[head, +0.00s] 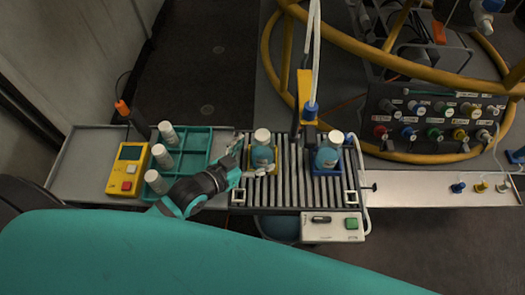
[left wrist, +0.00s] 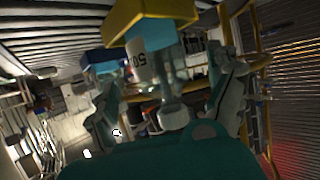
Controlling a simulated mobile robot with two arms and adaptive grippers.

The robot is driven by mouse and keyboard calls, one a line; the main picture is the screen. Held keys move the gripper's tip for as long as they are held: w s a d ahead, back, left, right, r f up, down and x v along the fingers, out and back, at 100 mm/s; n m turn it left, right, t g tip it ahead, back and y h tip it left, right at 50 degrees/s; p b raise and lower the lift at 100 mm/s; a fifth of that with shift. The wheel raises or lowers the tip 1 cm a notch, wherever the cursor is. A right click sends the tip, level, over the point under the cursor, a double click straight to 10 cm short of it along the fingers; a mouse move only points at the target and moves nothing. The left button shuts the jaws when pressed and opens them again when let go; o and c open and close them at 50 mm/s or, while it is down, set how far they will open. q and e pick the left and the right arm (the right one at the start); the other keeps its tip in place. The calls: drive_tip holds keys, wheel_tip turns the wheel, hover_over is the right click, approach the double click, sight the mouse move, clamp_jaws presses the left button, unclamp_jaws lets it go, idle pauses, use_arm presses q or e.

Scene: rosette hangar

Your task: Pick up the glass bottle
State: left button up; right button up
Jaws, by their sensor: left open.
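A glass bottle (head: 262,156) with blue contents and a white cap stands upright in a yellow holder (head: 273,170) on the ribbed conveyor. A similar bottle (head: 327,158) stands in a blue holder (head: 327,172) to its right. My left gripper (head: 246,160) is open at the left side of the bottle in the yellow holder. In the left wrist view that bottle (left wrist: 158,62) appears upside down between the spread fingers, cap toward the palm, below the yellow holder (left wrist: 150,14). Contact with the fingers cannot be told. My right gripper is not in view.
A teal tray (head: 197,136) with several white-capped vials and a yellow control box (head: 128,169) lie left of the conveyor (head: 291,185). A post with a blue fitting (head: 310,110) stands between the bottles. Yellow tubing and a connector panel (head: 432,122) stand behind right.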

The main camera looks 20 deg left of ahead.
sight(263, 151)
use_arm(q)
drive_tip(key=x, duration=0.4)
drive_tip(key=shift+s+f, duration=0.15)
drive_tip(key=shift+f, duration=0.05)
drive_tip(key=shift+w+d+f, duration=0.1)
drive_tip(key=shift+w, duration=0.1)
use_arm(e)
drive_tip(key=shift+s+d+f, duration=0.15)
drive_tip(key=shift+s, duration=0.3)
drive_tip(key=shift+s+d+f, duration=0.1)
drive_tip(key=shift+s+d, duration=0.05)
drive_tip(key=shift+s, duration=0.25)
use_arm(q)
drive_tip(key=shift+c, duration=0.4)
drive_tip(key=c, duration=1.3)
drive_tip(key=shift+c, duration=0.8)
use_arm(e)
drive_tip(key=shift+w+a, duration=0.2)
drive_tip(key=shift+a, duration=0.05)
